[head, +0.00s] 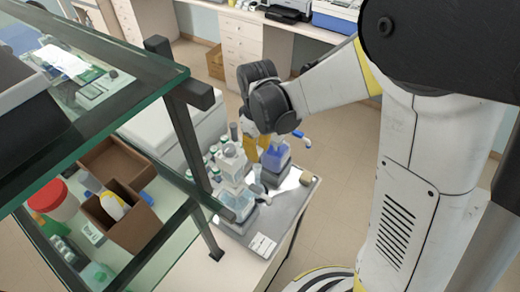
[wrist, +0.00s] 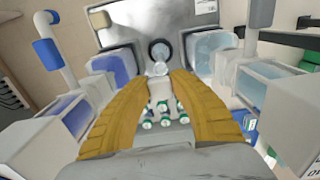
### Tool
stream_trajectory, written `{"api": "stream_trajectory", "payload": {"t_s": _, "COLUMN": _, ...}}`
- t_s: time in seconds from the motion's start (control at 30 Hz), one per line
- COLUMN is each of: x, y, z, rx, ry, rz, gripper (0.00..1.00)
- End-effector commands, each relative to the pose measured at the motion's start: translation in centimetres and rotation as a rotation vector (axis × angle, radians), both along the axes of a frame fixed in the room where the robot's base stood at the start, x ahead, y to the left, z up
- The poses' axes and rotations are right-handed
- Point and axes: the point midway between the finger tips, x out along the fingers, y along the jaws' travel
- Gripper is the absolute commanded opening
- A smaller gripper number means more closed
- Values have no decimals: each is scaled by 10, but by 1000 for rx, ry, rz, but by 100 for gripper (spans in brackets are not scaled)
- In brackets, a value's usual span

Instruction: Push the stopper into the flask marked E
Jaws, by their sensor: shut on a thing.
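My gripper (wrist: 160,80) shows amber fingers in the wrist view, closed around a small pale, clear-looking piece (wrist: 160,90) that may be the stopper; its outline is partly hidden by the fingers. In the head view my gripper (head: 257,150) is over the bench among the glassware, and the held piece cannot be made out. A clear round glass part (wrist: 160,67) with a dark grey ring lies just beyond the fingertips. I cannot read any letter E, so I cannot tell which vessel is the marked flask.
A blue-filled vessel (head: 276,157) stands right of my gripper, a clear one (head: 231,163) left. Several green-capped bottles (wrist: 165,122) show between the fingers. A glass shelf (head: 150,82) with a dark frame rises at left. The bench's front right (head: 283,222) is fairly clear.

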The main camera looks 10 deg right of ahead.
Motion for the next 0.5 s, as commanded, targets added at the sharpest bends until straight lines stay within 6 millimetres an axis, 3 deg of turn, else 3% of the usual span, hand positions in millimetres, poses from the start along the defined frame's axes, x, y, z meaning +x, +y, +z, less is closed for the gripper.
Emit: {"api": "stream_trajectory", "payload": {"t_s": 0.5, "x": 0, "y": 0, "z": -47, "rx": 0, "ry": 0, "rz": 0, "gripper": 13}}
